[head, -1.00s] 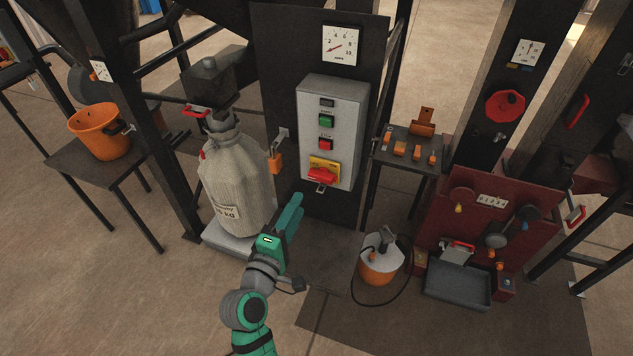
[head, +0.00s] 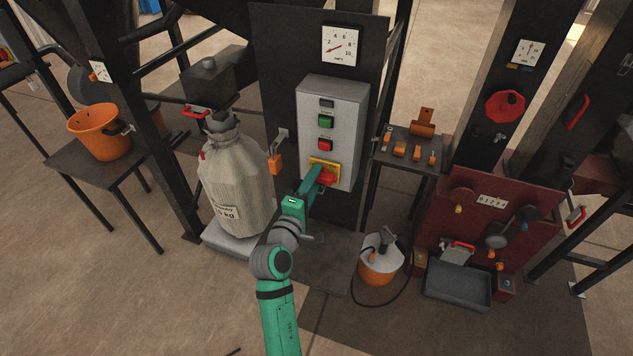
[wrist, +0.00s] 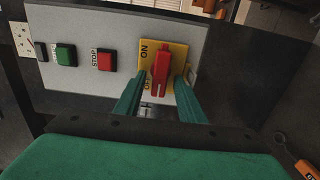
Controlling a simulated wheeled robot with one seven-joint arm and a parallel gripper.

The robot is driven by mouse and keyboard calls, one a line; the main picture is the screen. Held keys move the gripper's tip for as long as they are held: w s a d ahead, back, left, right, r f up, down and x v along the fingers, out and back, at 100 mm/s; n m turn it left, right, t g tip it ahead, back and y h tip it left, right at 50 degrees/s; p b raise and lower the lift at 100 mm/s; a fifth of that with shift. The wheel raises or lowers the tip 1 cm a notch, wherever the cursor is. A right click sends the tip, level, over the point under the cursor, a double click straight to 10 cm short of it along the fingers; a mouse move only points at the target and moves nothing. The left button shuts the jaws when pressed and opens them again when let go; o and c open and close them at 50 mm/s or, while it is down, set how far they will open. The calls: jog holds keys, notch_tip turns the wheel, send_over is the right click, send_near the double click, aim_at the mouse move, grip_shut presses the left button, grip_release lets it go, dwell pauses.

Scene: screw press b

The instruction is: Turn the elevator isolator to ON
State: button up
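The isolator is a red rotary handle (wrist: 160,72) on a yellow plate (wrist: 178,52), low on a grey control box (head: 333,120). In the wrist view the plate reads ON at its upper left, and other lettering lower down is partly hidden. My gripper (wrist: 158,100) is open, with one green finger on each side of the red handle. Small gaps seem to show between fingers and handle; I cannot tell whether either touches. In the head view my gripper (head: 314,182) reaches the lower part of the box and partly covers the handle (head: 327,177).
Green (head: 326,121) and red STOP (head: 325,145) push-buttons sit above the isolator on the box. A filled sack (head: 235,180) stands to the left. An orange-and-white canister (head: 380,262) stands on the floor at right. A small table (head: 408,158) holds orange parts.

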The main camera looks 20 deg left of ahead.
jog(key=shift+d, duration=0.2)
jog(key=c, duration=0.8)
jog(key=shift+s+a, duration=0.35)
jog(key=shift+a, duration=0.4)
grip_shut()
jog(key=shift+w+d+r+m, duration=0.1)
jog(key=shift+d+r+m, duration=0.25)
jog(key=shift+m, duration=2.6)
jog(key=shift+d+r+m, duration=0.2)
jog(key=shift+d+m, duration=0.3)
jog(key=shift+m, duration=2.5)
jog(key=shift+w+d+r+m, duration=0.1)
jog(key=shift+d+r+m, duration=0.25)
jog(key=shift+m, duration=2.6)
jog(key=shift+w+d, duration=0.1)
